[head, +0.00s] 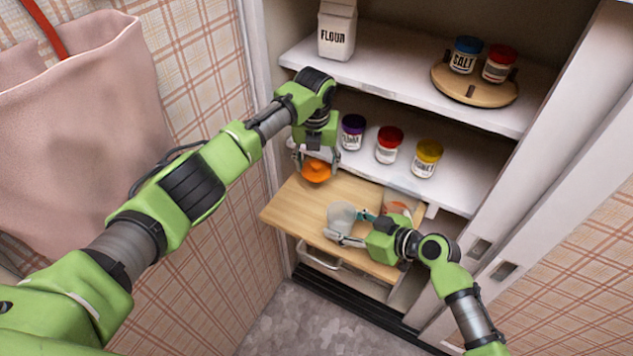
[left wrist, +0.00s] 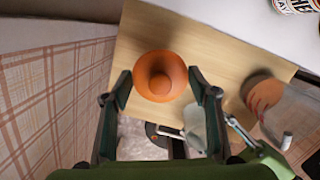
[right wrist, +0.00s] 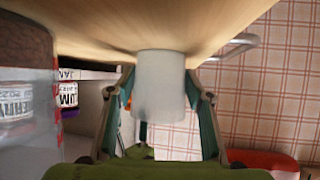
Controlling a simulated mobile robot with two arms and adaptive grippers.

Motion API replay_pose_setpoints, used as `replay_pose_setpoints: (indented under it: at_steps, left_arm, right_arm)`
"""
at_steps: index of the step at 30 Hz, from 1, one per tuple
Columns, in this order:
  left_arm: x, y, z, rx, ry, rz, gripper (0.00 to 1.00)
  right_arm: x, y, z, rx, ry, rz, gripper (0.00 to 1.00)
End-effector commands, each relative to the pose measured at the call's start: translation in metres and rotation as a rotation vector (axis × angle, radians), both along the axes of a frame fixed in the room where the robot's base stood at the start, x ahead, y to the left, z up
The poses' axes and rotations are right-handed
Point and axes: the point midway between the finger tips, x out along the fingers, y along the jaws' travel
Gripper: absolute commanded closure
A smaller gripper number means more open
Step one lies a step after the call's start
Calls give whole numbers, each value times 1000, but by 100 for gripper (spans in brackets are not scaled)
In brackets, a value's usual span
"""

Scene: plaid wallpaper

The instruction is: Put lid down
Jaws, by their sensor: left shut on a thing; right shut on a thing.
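The orange lid (head: 316,172), round with a knob, is between the fingers of my left gripper (head: 316,158), which is shut on it over the back left part of the wooden pull-out board (head: 300,203). The lid (left wrist: 160,76) also shows in the left wrist view; whether it touches the board is unclear. My right gripper (head: 352,228) is shut on a pale, translucent cup (head: 341,213) at the board's middle. In the right wrist view the cup (right wrist: 160,88) is between both fingers, its end against the board.
A clear jar with orange-brown contents (head: 397,203) stands on the board right of the cup. Behind, a shelf holds purple-, red- and yellow-lidded jars (head: 389,145). Above are a flour bag (head: 337,30) and a turntable (head: 470,90) with two jars. The board's front left is clear.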

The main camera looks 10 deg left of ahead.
Motion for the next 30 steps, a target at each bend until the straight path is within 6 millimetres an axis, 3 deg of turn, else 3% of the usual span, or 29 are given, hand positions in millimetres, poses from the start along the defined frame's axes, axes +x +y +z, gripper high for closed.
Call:
replay_pose_setpoints:
  at_steps: [3, 16, 29, 30]
  left_arm:
    - [0, 0, -21, 1, 1, 0, 60]
    - [0, 0, -68, 1, 0, 0, 60]
    - [0, 0, -75, 1, -1, 1, 60]
    - [0, 0, -76, 1, -1, 0, 43]
  right_arm:
    - [0, 0, 0, 0, 0, 0, 65]
    - [0, 0, 0, 0, 0, 0, 65]
    - [0, 0, 0, 0, 0, 0, 65]
    - [0, 0, 0, 0, 0, 0, 65]
